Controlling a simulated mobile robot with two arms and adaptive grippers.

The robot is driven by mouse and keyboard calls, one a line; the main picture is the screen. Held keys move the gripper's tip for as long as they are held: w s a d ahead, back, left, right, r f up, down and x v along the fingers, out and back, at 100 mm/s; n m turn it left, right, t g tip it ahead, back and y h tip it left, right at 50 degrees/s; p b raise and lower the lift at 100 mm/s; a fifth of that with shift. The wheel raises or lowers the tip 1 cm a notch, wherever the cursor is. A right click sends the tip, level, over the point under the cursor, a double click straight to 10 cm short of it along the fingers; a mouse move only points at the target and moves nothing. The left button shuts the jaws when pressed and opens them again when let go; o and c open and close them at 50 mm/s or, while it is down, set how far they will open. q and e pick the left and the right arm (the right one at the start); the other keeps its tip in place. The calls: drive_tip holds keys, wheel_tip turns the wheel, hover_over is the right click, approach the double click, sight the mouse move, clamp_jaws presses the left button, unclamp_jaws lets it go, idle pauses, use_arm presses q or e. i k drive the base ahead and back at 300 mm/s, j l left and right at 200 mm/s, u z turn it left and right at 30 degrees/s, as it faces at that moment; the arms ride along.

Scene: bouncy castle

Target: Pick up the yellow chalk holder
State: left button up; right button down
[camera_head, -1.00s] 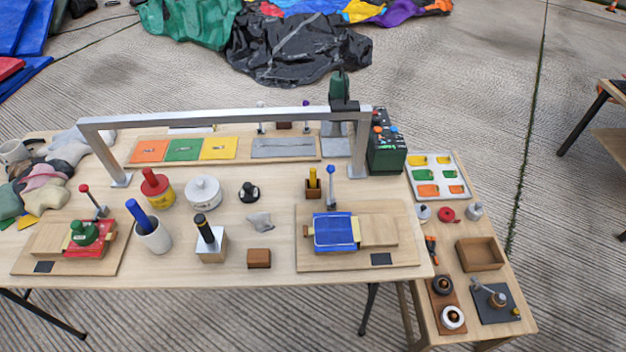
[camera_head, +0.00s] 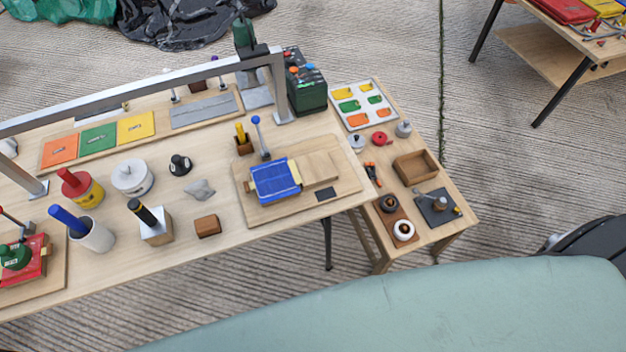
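A small yellow upright piece (camera_head: 240,131) stands in a brown wooden block (camera_head: 244,147) on the long wooden table. It looks like the yellow chalk holder, but it is too small to be sure. A blue-topped lever (camera_head: 257,135) stands close to its right, and a board with a blue clamp-like device (camera_head: 275,180) lies just in front. Neither of my grippers shows in the head view.
The long table (camera_head: 205,265) also holds a metal arch (camera_head: 150,82), a white cup (camera_head: 94,235) and a black-handled block (camera_head: 156,230). A side table (camera_head: 440,242) with a parts tray (camera_head: 336,99) stands right. A pale green surface (camera_head: 420,310) fills the bottom right.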

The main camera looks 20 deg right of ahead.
sight(240, 129)
drive_tip(key=i+j, duration=0.1)
drive_tip(key=j, duration=0.9)
drive_tip(key=i+j+z, duration=0.1)
drive_tip(key=j, duration=0.95)
